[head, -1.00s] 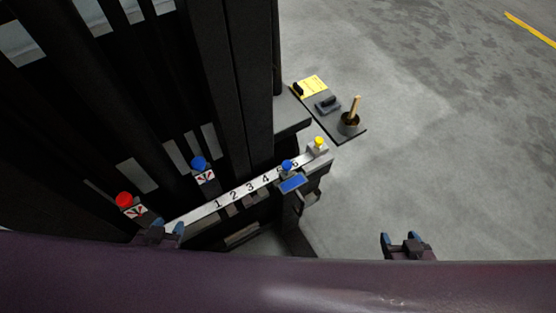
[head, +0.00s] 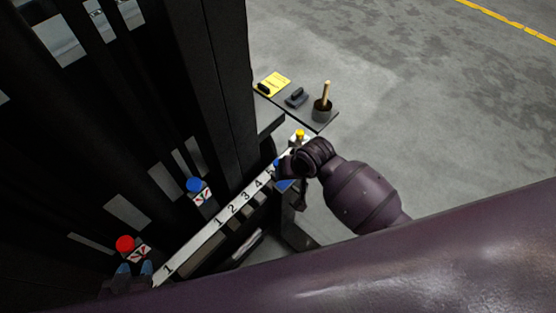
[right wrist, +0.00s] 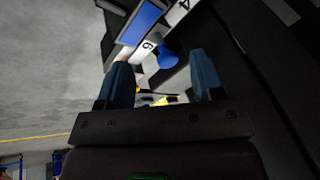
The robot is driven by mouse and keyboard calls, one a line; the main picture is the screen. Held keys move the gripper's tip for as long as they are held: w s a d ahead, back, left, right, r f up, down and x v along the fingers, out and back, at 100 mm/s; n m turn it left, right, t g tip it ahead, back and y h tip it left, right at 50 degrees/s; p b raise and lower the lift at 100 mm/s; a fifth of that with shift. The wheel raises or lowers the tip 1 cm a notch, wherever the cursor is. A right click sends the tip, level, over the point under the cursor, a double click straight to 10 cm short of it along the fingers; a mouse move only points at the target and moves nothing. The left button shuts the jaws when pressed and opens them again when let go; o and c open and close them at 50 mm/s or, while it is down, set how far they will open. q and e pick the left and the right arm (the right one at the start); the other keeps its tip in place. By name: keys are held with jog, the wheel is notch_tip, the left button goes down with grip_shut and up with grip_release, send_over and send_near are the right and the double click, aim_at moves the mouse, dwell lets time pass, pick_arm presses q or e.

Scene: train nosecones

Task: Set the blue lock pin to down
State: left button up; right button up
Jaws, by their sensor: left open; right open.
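A blue round knob sits at the far end of the white numbered rail (head: 215,228), beside a blue plate. In the right wrist view this blue knob (right wrist: 168,59) shows between the fingertips of my right gripper (right wrist: 160,62), with the blue plate (right wrist: 140,22) just above it. The right fingers are open and appear apart from the knob. In the head view my right wrist hides most of that gripper. Another blue knob (head: 194,185) stands on a red-and-white label to the left. I cannot tell either knob's up or down setting. My left gripper (head: 134,269) is open and empty near the red knob.
A red knob (head: 125,243) stands at the lower left, and a yellow knob (head: 300,135) at the rail's far end. Open floor lies to the right.

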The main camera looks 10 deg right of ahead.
jog(key=w+a+r+m+g+h, duration=0.1)
jog(key=w+a+r+g+h, duration=0.2)
jog(key=w+r, duration=0.4)
jog(key=shift+g, duration=0.3)
jog(key=f+b, duration=0.1)
jog(key=f, duration=0.2)
jog(key=d+f+b, duration=0.1)
jog(key=f, duration=0.3)
jog(key=f+b, duration=0.2)
jog(key=f, duration=0.2)
jog(key=shift+w+d, duration=0.15)
jog(key=shift+d, duration=0.1)
pick_arm(q)
jog(key=shift+f+g, duration=0.3)
jog(key=shift+f, duration=1.55)
pick_arm(e)
jog(key=shift+w+f, duration=0.1)
jog(key=shift+f, duration=0.5)
pick_arm(q)
jog(key=shift+s, duration=0.1)
